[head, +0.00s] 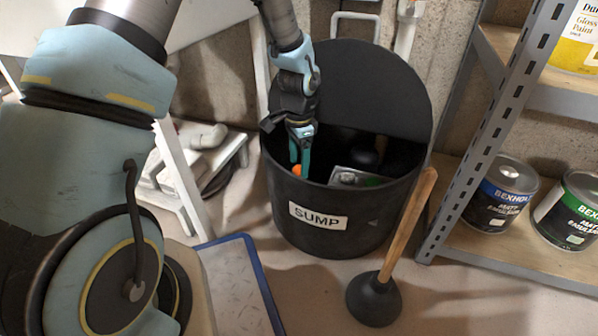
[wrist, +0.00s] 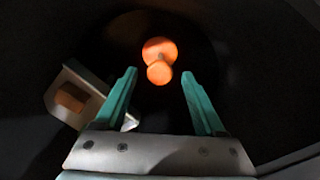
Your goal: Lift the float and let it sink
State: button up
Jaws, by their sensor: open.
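The orange float (wrist: 159,60) shows in the wrist view as two rounded orange parts, just ahead of and between my fingertips. In the head view only a small orange bit of the float (head: 297,169) shows beside my fingers. My gripper (wrist: 158,85) is open, with its two teal fingers apart and nothing between their tips. In the head view my gripper (head: 301,165) points down inside the black tub (head: 340,218) labelled SUMP. The wrist view does not show whether the fingers touch the float.
A dark half lid (head: 365,85) covers the tub's back. Inside, a grey box (wrist: 80,95) lies left in the wrist view. A plunger (head: 374,298) leans against the tub's front right. A metal shelf (head: 500,130) with paint tins (head: 499,192) stands right.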

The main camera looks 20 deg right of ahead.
jog(key=shift+f, duration=0.65)
jog(key=shift+c, duration=0.4)
grip_shut()
dwell(0.5)
